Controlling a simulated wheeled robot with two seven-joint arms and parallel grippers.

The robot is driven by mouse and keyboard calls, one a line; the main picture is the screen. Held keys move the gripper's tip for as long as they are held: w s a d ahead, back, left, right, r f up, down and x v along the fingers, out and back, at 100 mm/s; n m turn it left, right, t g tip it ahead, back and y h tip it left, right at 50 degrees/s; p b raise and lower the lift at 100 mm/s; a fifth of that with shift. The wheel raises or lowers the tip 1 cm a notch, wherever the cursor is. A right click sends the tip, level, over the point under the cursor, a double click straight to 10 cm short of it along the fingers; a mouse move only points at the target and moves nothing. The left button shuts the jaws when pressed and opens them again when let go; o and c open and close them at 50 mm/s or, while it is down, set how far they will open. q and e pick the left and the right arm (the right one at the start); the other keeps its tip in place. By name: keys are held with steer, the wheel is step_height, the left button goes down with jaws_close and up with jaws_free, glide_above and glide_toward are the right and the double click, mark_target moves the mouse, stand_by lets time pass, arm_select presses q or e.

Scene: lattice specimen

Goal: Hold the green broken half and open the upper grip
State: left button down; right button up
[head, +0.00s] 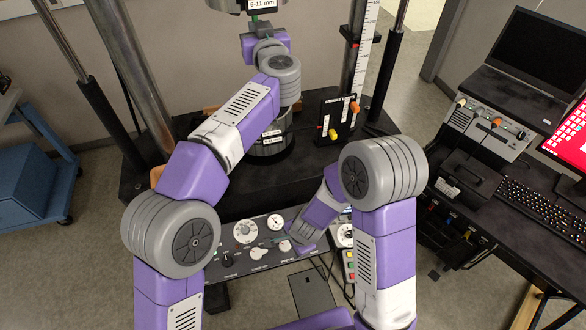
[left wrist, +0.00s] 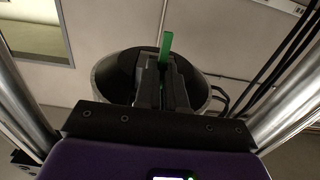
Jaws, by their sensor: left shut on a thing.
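The green broken half (left wrist: 166,45) shows as a narrow upright strip in the left wrist view. My left gripper (left wrist: 165,85) is shut on it, and its fingers hide the strip's near part. The round grey upper grip (left wrist: 108,72) is around and behind the fingers; whether its jaws still clamp the strip is hidden. In the head view the upper grip (head: 228,5) is cut off by the top edge, with a "6-11 mm" label. My right gripper (head: 303,238) is low over the control panel (head: 262,240), and its fingers are too unclear to read.
The lower grip (head: 270,148) stands on the black machine table, partly behind my left arm. Steel columns flank the machine. A desk with laptop (head: 530,55) and keyboard (head: 540,212) is at right.

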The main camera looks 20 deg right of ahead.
arm_select(q)
steer(key=shift+s+b, duration=0.6)
steer(key=shift+s, duration=0.8)
